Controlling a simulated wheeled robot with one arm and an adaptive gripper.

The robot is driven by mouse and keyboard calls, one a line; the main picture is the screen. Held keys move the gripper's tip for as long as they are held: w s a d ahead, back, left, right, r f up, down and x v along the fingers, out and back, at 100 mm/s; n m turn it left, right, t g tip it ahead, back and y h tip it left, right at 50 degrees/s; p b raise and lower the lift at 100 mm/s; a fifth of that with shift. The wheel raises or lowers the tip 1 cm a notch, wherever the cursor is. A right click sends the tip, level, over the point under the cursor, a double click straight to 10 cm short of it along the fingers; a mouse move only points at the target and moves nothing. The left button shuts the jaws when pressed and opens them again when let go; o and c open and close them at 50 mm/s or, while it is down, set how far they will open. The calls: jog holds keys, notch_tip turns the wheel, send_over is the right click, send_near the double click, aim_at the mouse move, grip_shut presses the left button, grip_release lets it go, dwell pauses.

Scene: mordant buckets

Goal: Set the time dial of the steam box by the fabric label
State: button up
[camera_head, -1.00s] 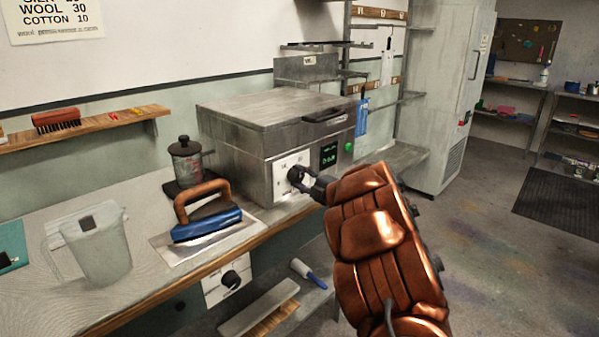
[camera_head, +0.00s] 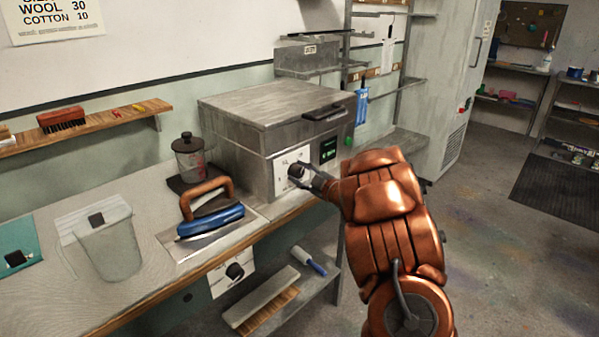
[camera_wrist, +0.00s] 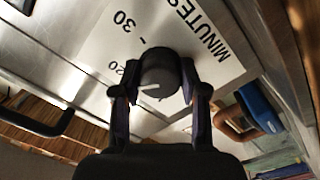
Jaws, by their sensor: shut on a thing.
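The steam box (camera_head: 270,115) is a grey metal box with a flat lid on the bench. Its front has a white dial plate, a dark display with green characters (camera_head: 328,150) too small to read, and a green button. My gripper (camera_head: 299,172) is at the dial plate. In the wrist view its two fingers are closed on either side of the round time dial (camera_wrist: 160,75), whose light pointer line shows on its face. The plate (camera_wrist: 205,48) reads "MINUTES", "30" and "20" around the dial. The wall chart (camera_head: 52,20) reads "WOOL 30" and "COTTON 10"; its top line is cut off.
A blue iron with a wooden handle (camera_head: 212,222), a lidded jar (camera_head: 188,155) and a translucent jug (camera_head: 108,245) stand on the bench left of the steam box.

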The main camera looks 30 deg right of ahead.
jog(key=shift+r, duration=0.1)
dwell(0.3)
jog(key=o, duration=1.1)
jog(key=shift+o, duration=0.2)
jog(key=v, duration=1.2)
jog(key=shift+w, duration=0.1)
